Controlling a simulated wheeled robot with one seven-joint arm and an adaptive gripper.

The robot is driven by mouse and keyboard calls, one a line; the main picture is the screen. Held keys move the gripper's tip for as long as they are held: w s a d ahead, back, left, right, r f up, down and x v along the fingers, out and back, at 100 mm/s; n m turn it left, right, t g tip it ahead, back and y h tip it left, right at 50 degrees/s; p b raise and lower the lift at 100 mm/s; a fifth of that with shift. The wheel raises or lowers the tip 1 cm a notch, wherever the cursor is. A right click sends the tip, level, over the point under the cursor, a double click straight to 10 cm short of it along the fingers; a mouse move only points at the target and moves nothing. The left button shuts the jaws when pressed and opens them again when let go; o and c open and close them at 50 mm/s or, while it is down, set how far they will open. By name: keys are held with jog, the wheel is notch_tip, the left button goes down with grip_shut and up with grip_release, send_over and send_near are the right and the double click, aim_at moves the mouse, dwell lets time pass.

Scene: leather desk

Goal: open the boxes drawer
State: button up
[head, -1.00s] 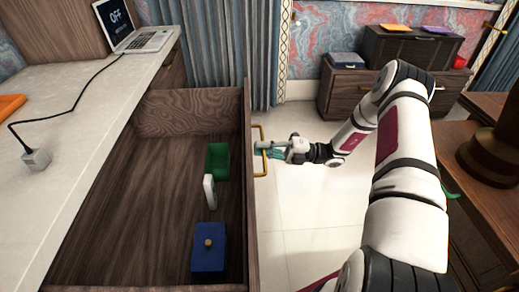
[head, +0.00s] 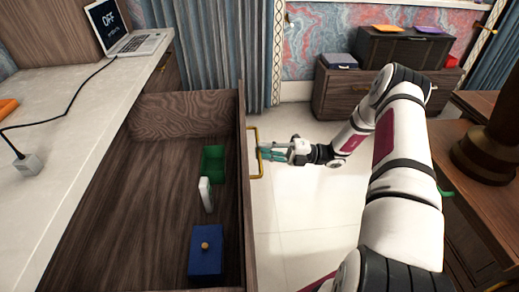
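The drawer (head: 160,117) is a dark wood box pulled far out from under the light desk top, its inside in plain view. A gold bar handle (head: 256,133) is on the outer side of the drawer front (head: 246,205). My gripper (head: 262,151) is at this handle, its teal fingers looking spread, with the tips close to the bar. Whether they touch it is too small to tell.
A laptop (head: 133,43), a cable and a grey adapter (head: 27,165) are on the desk top (head: 60,105). A low cabinet (head: 345,92) stands against the far wall. A brown table (head: 450,140) is at right. Bare floor (head: 310,205) lies beside the drawer.

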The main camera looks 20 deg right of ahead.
jog(key=v, duration=1)
jog(key=shift+r, duration=0.1)
